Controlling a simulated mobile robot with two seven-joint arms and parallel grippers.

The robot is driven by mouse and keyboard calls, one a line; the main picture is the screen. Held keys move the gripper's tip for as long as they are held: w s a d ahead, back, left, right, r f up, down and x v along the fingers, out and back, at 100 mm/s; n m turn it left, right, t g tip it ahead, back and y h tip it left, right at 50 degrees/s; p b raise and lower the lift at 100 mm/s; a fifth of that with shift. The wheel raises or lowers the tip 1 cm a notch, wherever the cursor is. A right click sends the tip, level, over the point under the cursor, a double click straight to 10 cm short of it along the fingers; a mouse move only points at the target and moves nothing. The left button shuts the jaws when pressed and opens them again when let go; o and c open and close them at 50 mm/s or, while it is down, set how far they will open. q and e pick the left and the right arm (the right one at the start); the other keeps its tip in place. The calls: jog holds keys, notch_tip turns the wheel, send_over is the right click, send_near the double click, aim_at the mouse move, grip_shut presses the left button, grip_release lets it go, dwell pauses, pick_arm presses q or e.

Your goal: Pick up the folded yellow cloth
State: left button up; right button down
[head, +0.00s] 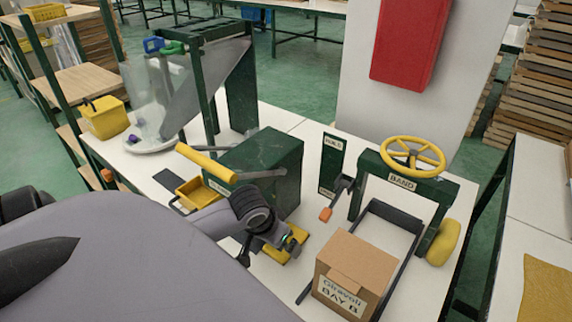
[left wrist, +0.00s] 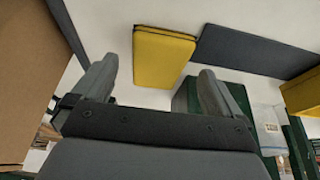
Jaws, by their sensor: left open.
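The folded yellow cloth (left wrist: 163,57) lies on the white table as a thick flat block with a visible fold edge. It lies just beyond and between my left gripper's fingertips in the left wrist view, apart from both fingers. My left gripper (left wrist: 158,78) is open and empty. In the head view, my left gripper (head: 278,247) is above the cloth (head: 293,250) and hides part of it. My right gripper is in neither view.
A cardboard box (head: 350,270) stands close to the right of the cloth, by a dark rail frame and a stand with a yellow handwheel (head: 412,156). A green machine (head: 265,165) and a yellow tray (head: 200,193) stand behind. A mustard sheet (head: 547,292) lies on the right-hand table.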

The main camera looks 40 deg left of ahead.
pick_arm(q)
jog(key=shift+w+a+f, duration=0.1)
jog(key=shift+w+f, duration=0.35)
jog(key=shift+w, duration=0.2)
jog(key=shift+w+f, duration=0.4)
jog(key=shift+w, duration=0.2)
jog(key=shift+w+f, duration=0.2)
jog(key=shift+f, duration=0.35)
jog(key=c, duration=1.1)
jog(key=shift+o, duration=0.2)
jog(key=shift+a+r, duration=0.1)
jog(key=shift+r, duration=0.05)
